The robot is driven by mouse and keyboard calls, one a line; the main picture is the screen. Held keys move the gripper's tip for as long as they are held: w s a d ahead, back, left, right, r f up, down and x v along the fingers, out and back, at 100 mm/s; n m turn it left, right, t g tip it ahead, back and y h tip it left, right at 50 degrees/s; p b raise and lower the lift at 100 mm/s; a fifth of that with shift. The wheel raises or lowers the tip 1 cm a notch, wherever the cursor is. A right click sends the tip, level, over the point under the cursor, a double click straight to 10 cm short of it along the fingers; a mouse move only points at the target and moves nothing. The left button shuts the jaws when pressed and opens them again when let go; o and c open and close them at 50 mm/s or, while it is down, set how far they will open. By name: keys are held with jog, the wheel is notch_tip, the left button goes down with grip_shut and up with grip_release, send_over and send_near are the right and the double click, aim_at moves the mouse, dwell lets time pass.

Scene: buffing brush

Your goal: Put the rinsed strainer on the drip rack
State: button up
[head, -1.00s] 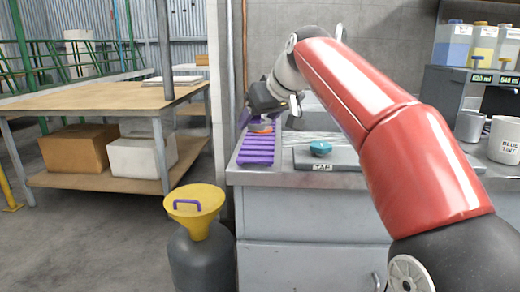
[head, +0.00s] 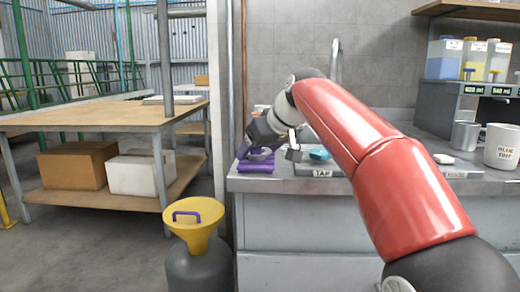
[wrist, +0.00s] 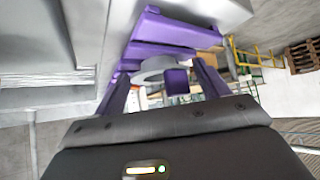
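The purple drip rack (head: 256,167) lies at the left end of the counter; its slatted frame fills the upper middle of the wrist view (wrist: 165,32). My gripper (head: 262,150) is low over the rack. In the wrist view my gripper (wrist: 165,80) has two purple fingers spread apart. Between and beyond them is a grey round piece with a purple block, which looks like the strainer (wrist: 152,66). Gaps show between that block and both fingers. The strainer appears to be at the rack, but its contact with it cannot be told. In the head view my gripper hides it.
A teal item (head: 319,154) sits by the TAP label, close right of my gripper. A yellow funnel (head: 195,222) with a purple handle stands on a grey container before the counter. Cups (head: 466,136) stand at right. A wooden table (head: 100,115) is at left.

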jog(key=shift+o, duration=0.6)
jog(key=shift+r, duration=0.1)
jog(key=shift+r, duration=0.25)
jog(key=p+v, duration=0.1)
jog(key=v, duration=1.1)
jog(key=shift+f, duration=0.15)
